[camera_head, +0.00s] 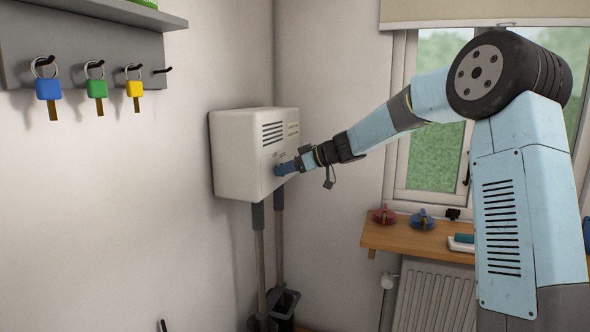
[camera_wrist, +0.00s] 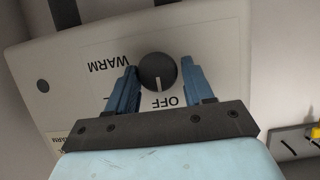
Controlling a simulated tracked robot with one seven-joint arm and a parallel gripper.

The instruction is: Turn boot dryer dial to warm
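The boot dryer (camera_head: 238,155) is a white box on the wall in the head view, with two dark tubes below it. In the wrist view its front panel (camera_wrist: 222,50) appears upside down, with the words WARM and OFF. The round dark dial (camera_wrist: 157,66) has a white pointer line aimed down in the picture, at OFF. My gripper (camera_wrist: 161,76) has its two blue fingers open, one on each side of the dial, with a gap clear at the right finger. Contact at the left finger is hard to tell. In the head view my gripper (camera_head: 284,169) hides the dial.
A grey key rack (camera_head: 100,55) with blue, green and yellow keys hangs at the upper left. A wooden shelf (camera_head: 405,237) with small red and blue objects is at the right, under the window and above a radiator (camera_head: 432,298).

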